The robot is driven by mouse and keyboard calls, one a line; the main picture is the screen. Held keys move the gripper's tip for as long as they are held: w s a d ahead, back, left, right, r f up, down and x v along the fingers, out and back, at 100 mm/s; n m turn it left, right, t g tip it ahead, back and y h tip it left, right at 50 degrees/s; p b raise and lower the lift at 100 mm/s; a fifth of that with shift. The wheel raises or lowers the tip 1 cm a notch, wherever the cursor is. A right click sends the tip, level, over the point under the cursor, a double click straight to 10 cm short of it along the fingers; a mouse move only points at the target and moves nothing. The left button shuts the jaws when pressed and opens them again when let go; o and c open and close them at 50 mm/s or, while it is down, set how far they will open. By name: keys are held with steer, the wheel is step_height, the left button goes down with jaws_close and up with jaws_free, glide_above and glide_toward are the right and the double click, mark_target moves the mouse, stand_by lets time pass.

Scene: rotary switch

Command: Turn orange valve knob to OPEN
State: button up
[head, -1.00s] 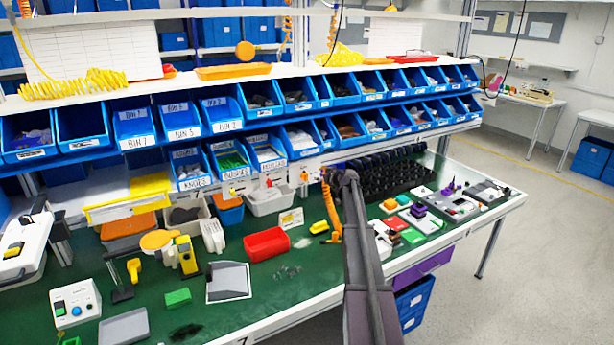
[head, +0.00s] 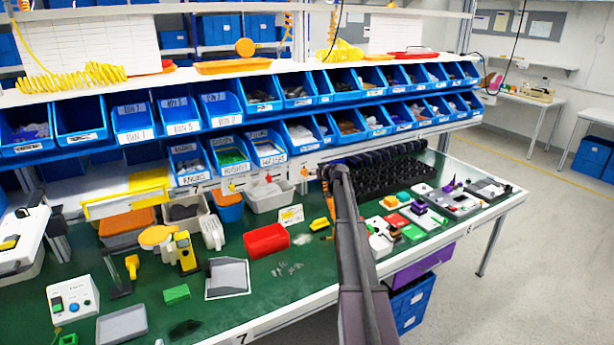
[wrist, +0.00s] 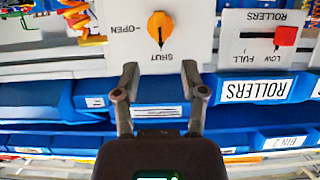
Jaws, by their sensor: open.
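The orange valve knob (wrist: 160,28) sits on a white panel (wrist: 196,30) near the top of the wrist view, where the lettering is upside down. Its dark pointer line points down in the picture, at the SHUT label (wrist: 161,57). The OPEN label (wrist: 127,29) is left of the knob. In the head view the knob is small (head: 304,173), just left of my gripper (head: 325,173), whose fingers are unclear there.
A red slider (wrist: 285,36) on the ROLLERS panel is beside the knob's panel. Blue bins (head: 266,150) line the shelf above.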

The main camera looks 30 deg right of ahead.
mark_target(307, 170)
steer(key=b+x, duration=0.2)
steer(key=x, duration=0.5)
steer(key=shift+w+f, duration=0.2)
steer(key=shift+w, duration=0.15)
steer(key=shift+c, duration=0.2)
jaws_close()
